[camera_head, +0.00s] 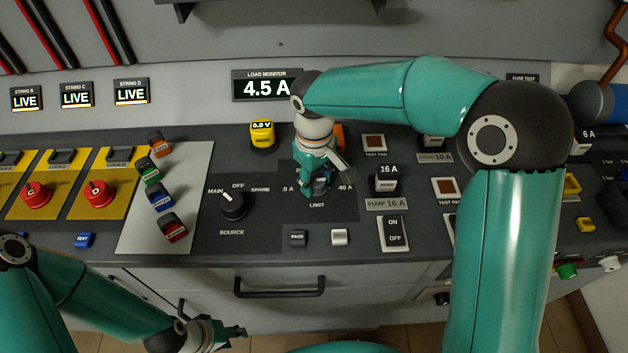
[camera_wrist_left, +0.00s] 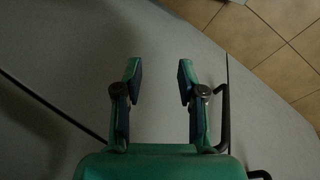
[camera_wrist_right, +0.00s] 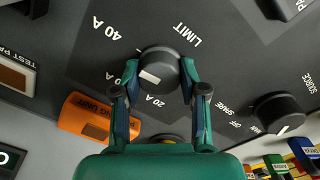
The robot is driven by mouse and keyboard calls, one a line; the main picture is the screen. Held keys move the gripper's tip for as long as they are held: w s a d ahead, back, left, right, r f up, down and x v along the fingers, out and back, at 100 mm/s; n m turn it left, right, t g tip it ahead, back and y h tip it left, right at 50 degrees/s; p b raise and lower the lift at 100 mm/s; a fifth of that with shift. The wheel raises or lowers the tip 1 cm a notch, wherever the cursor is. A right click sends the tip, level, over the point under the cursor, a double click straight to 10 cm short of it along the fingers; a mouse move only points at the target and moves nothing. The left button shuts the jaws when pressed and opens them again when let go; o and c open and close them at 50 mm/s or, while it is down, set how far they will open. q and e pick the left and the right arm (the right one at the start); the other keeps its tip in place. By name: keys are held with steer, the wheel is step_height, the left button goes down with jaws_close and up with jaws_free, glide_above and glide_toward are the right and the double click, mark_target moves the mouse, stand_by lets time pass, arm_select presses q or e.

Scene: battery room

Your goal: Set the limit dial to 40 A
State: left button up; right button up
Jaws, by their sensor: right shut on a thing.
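The black limit dial (camera_wrist_right: 160,70) shows in the right wrist view, between the two fingers of my right gripper (camera_wrist_right: 160,82), which is shut on it. The dial's white mark sits on its lower left part, toward the 20 A label (camera_wrist_right: 155,99) and a partly covered label. The 40 A label (camera_wrist_right: 108,28) is at upper left. In the head view my right gripper (camera_head: 317,188) points down on the LIMIT panel and hides most of the dial. My left gripper (camera_wrist_left: 157,82) is open and empty; in the head view it (camera_head: 235,334) is low, in front of the cabinet.
A black source selector (camera_head: 234,205) stands left of the limit dial. An orange unit (camera_wrist_right: 98,120) is close beside my right gripper. A yellow meter (camera_head: 262,136) and a 16 A breaker (camera_head: 386,182) are nearby. The load monitor (camera_head: 267,86) reads 4.5 A.

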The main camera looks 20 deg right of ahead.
mark_target(315, 180)
steer(key=shift+w+r+m, duration=0.15)
steer(key=shift+m, duration=0.35)
steer(key=o, duration=0.9)
steer(key=shift+o, duration=1.2)
step_height(315, 180, up, 12)
steer(key=shift+a, duration=0.15)
